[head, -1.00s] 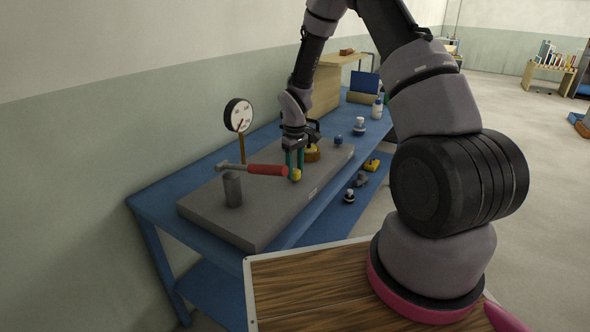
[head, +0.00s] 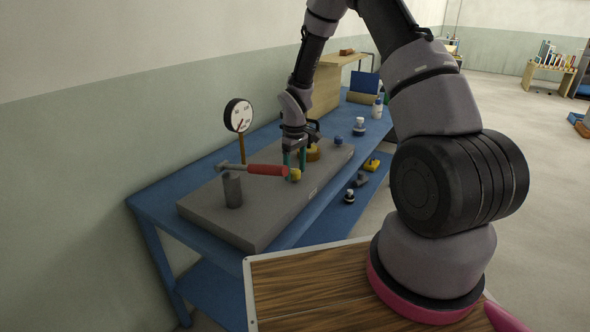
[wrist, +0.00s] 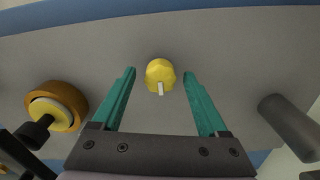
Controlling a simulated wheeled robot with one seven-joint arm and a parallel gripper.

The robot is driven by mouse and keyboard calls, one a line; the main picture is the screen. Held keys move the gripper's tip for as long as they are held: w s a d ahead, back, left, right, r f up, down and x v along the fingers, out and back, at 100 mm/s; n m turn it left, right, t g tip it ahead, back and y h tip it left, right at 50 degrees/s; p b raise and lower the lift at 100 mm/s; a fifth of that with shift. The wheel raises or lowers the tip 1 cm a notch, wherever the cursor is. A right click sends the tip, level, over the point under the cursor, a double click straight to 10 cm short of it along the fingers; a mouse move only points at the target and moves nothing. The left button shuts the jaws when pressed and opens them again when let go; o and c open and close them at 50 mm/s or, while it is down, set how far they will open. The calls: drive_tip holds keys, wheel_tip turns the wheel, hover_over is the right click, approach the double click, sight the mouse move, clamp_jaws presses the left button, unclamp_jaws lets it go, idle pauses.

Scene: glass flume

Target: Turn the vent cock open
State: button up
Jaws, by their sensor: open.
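A small yellow knob with a white mark, which looks like the vent cock (wrist: 159,73), stands on the grey slab. In the wrist view it sits between the tips of my gripper (wrist: 158,72), with a gap on both sides. The knob also shows in the head view (head: 296,175), partly hidden by the fingers. My gripper (head: 294,163) has teal fingers, is open and empty, and points down at the knob. I cannot tell how far its tips are above the slab.
A red-handled lever (head: 266,170) and a grey cylinder (head: 232,190) are left of my gripper. A gauge (head: 239,115) stands behind. A brass-coloured round fitting (wrist: 57,105) is at the wrist view's left. The grey slab (head: 250,222) lies on a blue bench (head: 160,205).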

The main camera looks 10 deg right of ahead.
wheel_tip(320, 180, up, 11)
drive_tip(key=shift+f, duration=0.15)
idle(0.4)
wheel_tip(320, 180, up, 11)
drive_tip(key=m+t, duration=0.1)
drive_tip(key=m, duration=0.1)
hover_over(295, 170)
drive_tip(key=s+d, duration=0.2)
drive_tip(key=s, duration=0.1)
drive_tip(key=s+d+r+m+t, duration=0.2)
drive_tip(key=s+r+m, duration=0.1)
drive_tip(key=s+r, duration=0.5)
drive_tip(key=s+d+r+m+t+y, duration=0.1)
drive_tip(key=s+r+m+t, duration=0.1)
drive_tip(key=s+r, duration=0.3)
drive_tip(key=s+r+m+t+y, duration=0.1)
drive_tip(key=s+r+m, duration=0.3)
drive_tip(key=s, duration=0.7)
drive_tip(key=shift+s+d+r+t, duration=0.25)
drive_tip(key=shift+d+r+t, duration=0.25)
drive_tip(key=shift+r, duration=0.4)
drive_tip(key=shift+a, duration=0.1)
idle(1.6)
